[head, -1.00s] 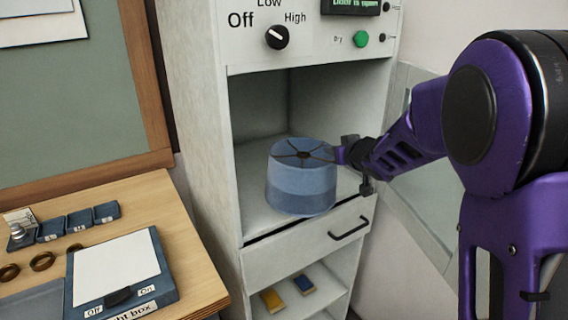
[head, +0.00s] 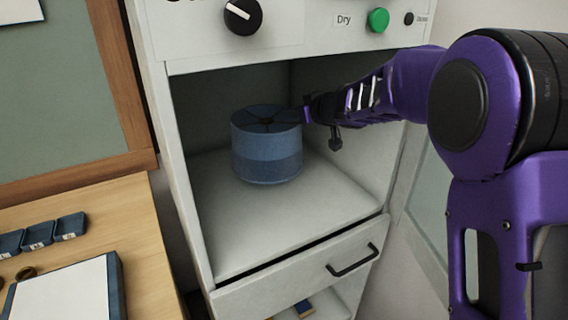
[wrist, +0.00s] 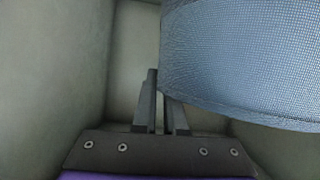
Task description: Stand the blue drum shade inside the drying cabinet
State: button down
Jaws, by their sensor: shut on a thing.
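The blue drum shade (head: 267,158) is upright inside the drying cabinet (head: 203,250), toward the back left of its open compartment. My gripper (head: 306,114) reaches in from the right and is shut on the shade at its upper right edge. In the wrist view the shade's woven blue side (wrist: 245,65) fills the upper right, and the gripper fingers (wrist: 160,105) meet at its left edge. I cannot tell whether the shade's bottom touches the compartment floor (head: 300,215).
The cabinet's side walls and top panel, with a dark knob (head: 243,16) and a green button (head: 378,20), frame the opening. A drawer with a black handle (head: 352,261) is below. A wooden bench (head: 150,255) with a light box (head: 68,290) stands at left.

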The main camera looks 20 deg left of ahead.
notch_tip(320, 180, down, 8)
jog(key=b, duration=0.3)
jog(key=shift+b, duration=0.4)
jog(key=shift+f, duration=0.1)
jog(key=c, duration=1)
grip_release()
jog(key=shift+o, duration=0.2)
jog(key=p+v, duration=0.1)
jog(key=v, duration=1.1)
jog(key=shift+r+p, duration=0.2)
jog(key=shift+p, duration=0.15)
jog(key=shift+f, duration=0.15)
